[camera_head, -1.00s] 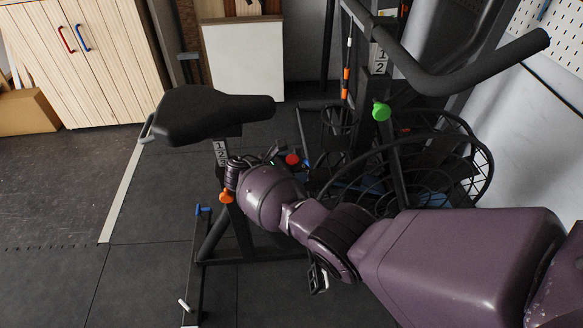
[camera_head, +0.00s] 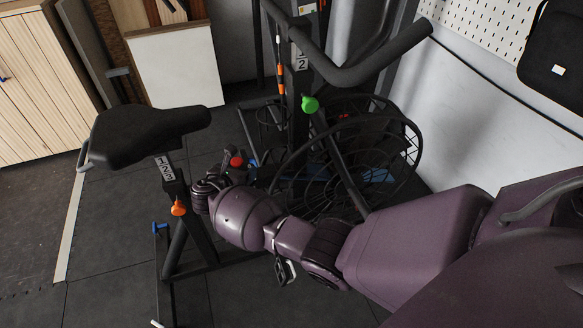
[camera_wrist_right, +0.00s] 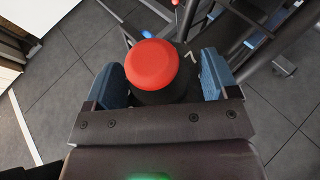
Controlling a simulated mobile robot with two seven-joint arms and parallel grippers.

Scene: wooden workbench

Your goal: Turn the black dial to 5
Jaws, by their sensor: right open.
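A red round knob (camera_wrist_right: 152,65) sits on top of a black dial (camera_wrist_right: 165,97), with a white mark beside it that looks like a digit but is hard to read. My right gripper (camera_wrist_right: 162,72) is open, with one blue finger on each side of the red knob and dial; I cannot tell whether the fingers touch the dial. In the head view the red knob (camera_head: 237,161) shows just beyond my right gripper (camera_head: 228,168), on the frame of the exercise bike. The dial's scale is mostly hidden, so its setting cannot be read. My left gripper is out of view.
The bike's black saddle (camera_head: 145,133) is at the left, with an orange knob (camera_head: 179,207) below it. A green knob (camera_head: 310,104), the handlebar (camera_head: 370,60) and the wire-caged wheel (camera_head: 395,150) stand close beyond my right arm. The floor at the lower left is clear.

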